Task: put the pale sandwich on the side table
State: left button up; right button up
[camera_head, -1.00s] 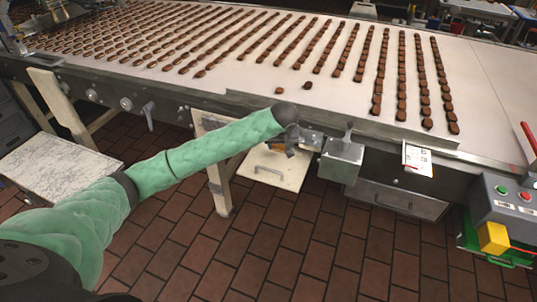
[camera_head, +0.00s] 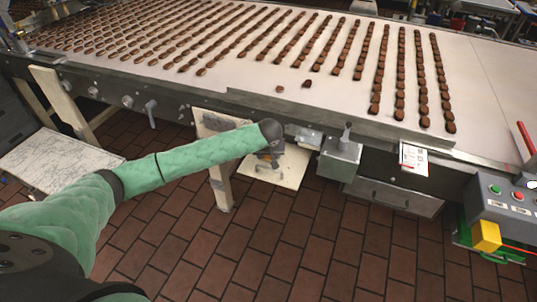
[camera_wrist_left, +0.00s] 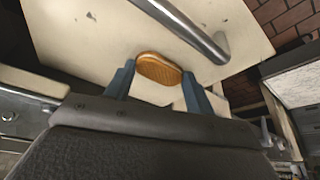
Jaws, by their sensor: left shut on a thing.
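My left gripper (camera_head: 266,160) is low beside the conveyor's front edge, in front of a cream panel, and partly hidden by my wrist. In the left wrist view its two blue-grey fingers are shut on an oval, golden-brown sandwich (camera_wrist_left: 159,68), one finger on each side. The sandwich is too small and covered to make out in the head view. A low table with a worn white top (camera_head: 55,160) stands at the left in the head view. I cannot tell whether it is the side table. My right gripper is not in view.
The conveyor (camera_head: 480,75) carries rows of brown pieces, with two loose ones near its front edge. A cream panel (camera_head: 290,170) and a grey metal box (camera_head: 340,160) are close to my left gripper. A control box (camera_head: 505,200) is at right. The tiled floor in front is clear.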

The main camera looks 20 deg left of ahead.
pick_arm(q)
jog(key=shift+f, duration=0.1)
jog(key=o, duration=1)
jog(key=shift+c, duration=0.2)
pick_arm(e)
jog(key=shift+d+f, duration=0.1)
pick_arm(q)
jog(key=shift+r, duration=0.3)
jog(key=b+v, duration=0.3)
jog(key=v, duration=0.8)
jog(key=shift+s+r, duration=0.2)
jog(key=shift+r, duration=0.05)
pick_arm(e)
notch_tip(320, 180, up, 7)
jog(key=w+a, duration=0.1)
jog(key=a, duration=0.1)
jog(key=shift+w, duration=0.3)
pick_arm(q)
jog(key=shift+d+f, duration=0.1)
jog(key=shift+d, duration=0.05)
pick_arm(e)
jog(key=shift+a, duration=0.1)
